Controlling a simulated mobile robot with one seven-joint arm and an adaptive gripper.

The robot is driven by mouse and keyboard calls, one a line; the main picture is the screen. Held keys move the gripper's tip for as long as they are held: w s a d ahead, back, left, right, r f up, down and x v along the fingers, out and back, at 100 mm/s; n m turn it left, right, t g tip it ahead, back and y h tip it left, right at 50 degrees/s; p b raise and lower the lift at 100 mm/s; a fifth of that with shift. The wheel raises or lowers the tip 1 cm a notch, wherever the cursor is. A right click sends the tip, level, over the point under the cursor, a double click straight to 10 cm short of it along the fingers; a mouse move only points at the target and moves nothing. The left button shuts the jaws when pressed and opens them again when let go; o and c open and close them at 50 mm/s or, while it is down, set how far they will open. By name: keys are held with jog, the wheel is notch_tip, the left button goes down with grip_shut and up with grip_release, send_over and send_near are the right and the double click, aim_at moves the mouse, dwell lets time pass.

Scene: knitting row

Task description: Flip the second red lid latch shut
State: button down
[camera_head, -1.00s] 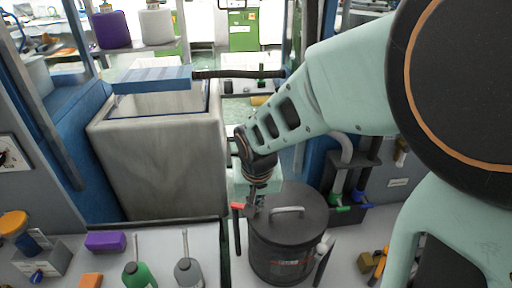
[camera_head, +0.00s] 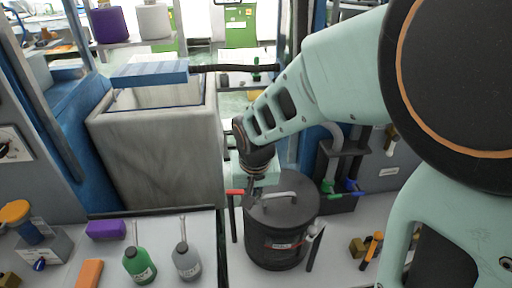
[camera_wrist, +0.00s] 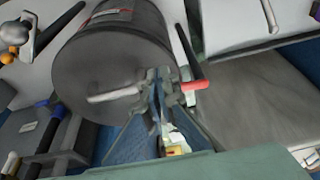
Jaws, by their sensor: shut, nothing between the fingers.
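A black cylindrical pot (camera_head: 278,245) with a flat dark lid (camera_head: 290,211) and a grey bar handle (camera_head: 270,196) stands on the bench; it also shows in the wrist view (camera_wrist: 112,45). A red-tipped latch (camera_head: 235,192) on a black lever stands at the pot's left side; in the wrist view the red tip (camera_wrist: 194,86) is right of the fingers. My gripper (camera_wrist: 158,78) is shut and empty, at the lid's edge between handle and red tip. In the head view my gripper (camera_head: 250,196) partly hides that edge. I cannot tell whether it touches the latch.
A grey-tipped part with a black lever (camera_head: 314,246) stands at the pot's right. A green bottle (camera_head: 138,266), a grey bottle (camera_head: 187,263) and a purple block (camera_head: 106,229) are on the left bench. A large grey bin (camera_head: 160,155) stands behind. Orange-and-brass parts (camera_head: 372,248) lie at right.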

jog(key=d+p+v, duration=0.1)
jog(key=p+v, duration=0.5)
jog(key=v, duration=0.4)
jog(key=shift+p, duration=0.3)
jog(key=shift+d, duration=0.15)
